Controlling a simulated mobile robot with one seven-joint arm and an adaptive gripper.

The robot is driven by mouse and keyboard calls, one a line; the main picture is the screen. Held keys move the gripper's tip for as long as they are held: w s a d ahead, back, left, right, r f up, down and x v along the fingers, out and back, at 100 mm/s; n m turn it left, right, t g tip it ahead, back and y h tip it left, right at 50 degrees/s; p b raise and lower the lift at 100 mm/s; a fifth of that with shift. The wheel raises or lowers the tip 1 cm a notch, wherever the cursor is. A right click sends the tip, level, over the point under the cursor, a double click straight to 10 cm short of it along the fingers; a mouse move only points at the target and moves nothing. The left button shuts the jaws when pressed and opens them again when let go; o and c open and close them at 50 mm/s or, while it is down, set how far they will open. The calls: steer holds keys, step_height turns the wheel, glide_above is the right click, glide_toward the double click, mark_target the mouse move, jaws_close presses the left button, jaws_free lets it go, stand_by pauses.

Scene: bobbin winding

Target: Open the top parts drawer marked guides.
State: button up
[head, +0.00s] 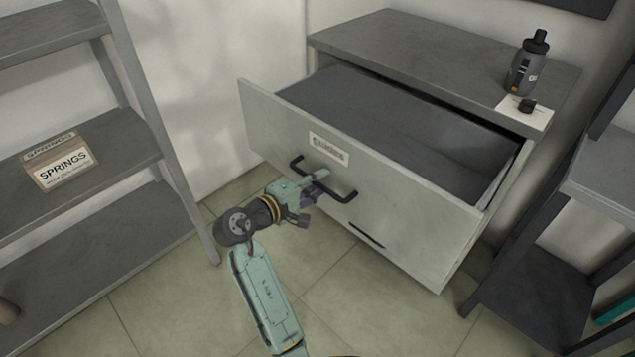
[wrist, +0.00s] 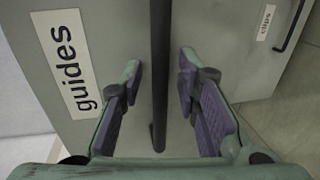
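The top drawer (head: 400,218) stands pulled far out of the grey cabinet, and its inside looks empty. Its front carries a label (head: 328,147), which reads "guides" in the wrist view (wrist: 68,62). The dark bar handle (head: 343,196) runs across the front; in the wrist view it shows as an upright bar (wrist: 160,90). My gripper (head: 322,181) is at the handle. In the wrist view its two purple-padded fingers (wrist: 160,66) stand apart on either side of the bar, with a visible gap on each side.
A lower front labelled "clips" (wrist: 267,22) has its own handle (head: 367,236). A dark bottle (head: 525,65) and a small dark item on a white card (head: 536,118) are on the cabinet top. Shelving with a springs box (head: 62,163) stands left; another rack (head: 540,285) stands right.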

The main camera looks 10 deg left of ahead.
steer(key=v, duration=1.2)
stand_by(0.4)
